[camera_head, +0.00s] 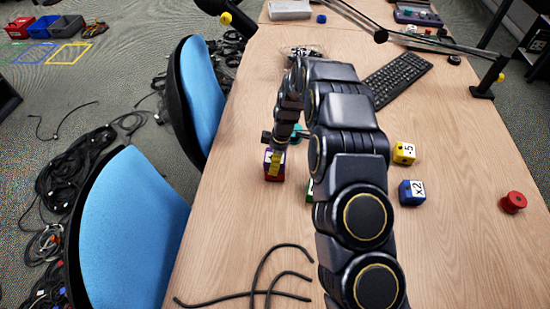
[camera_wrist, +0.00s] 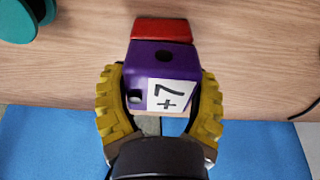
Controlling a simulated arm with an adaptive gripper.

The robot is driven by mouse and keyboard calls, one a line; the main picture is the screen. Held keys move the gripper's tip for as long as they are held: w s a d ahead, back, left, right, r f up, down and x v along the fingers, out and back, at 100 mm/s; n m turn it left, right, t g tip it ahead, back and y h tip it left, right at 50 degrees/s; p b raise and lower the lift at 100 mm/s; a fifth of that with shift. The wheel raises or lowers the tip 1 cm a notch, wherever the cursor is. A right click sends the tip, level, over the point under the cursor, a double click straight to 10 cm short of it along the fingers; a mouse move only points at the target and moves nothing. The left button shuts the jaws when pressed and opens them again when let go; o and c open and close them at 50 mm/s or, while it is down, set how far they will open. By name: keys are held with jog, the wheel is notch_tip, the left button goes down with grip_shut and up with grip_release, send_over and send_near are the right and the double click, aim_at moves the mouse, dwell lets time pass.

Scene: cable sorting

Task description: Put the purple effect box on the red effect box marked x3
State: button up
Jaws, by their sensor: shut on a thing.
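The purple effect box (camera_wrist: 150,75) shows in the wrist view with a white "+7" label. My gripper (camera_wrist: 160,85) is shut on it, with a yellow finger on each side. In the head view the purple box (camera_head: 268,154) is small and partly covered by my gripper (camera_head: 274,160) near the left desk edge. The red effect box (camera_head: 273,178) shows directly under it; its red face (camera_wrist: 162,29) also shows just beyond the purple box in the wrist view. I cannot tell whether the two boxes touch. The x3 mark is not readable.
A teal spool (camera_wrist: 16,22) lies close by. A yellow -5 box (camera_head: 404,153), a blue x2 box (camera_head: 412,192) and a red spool (camera_head: 513,202) stand to the right. A green box is mostly hidden by my arm. Black cables (camera_head: 262,270) lie at the front.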

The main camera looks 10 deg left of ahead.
jog(key=o, duration=1.2)
jog(key=shift+f, duration=0.1)
jog(key=shift+c, duration=0.2)
notch_tip(320, 180, up, 12)
jog(key=d, duration=0.1)
jog(key=shift+d+r, duration=0.2)
jog(key=shift+d, duration=0.2)
jog(key=s+d+r+m, duration=0.4)
jog(key=s+r, duration=0.3)
jog(key=s+d+r+m, duration=0.2)
jog(key=s+d+m, duration=0.1)
jog(key=s, duration=0.6)
jog(key=s+d+r+m+g+h, duration=0.1)
jog(key=s+d+r+m, duration=0.1)
jog(key=s+m, duration=0.4)
jog(key=s+d+r+m, duration=0.2)
jog(key=s+d+m, duration=0.3)
jog(key=s, duration=0.8)
jog(key=shift+r+g+h, duration=0.3)
jog(key=shift+r+g, duration=0.05)
jog(key=shift+g, duration=0.05)
jog(key=shift+o, duration=0.4)
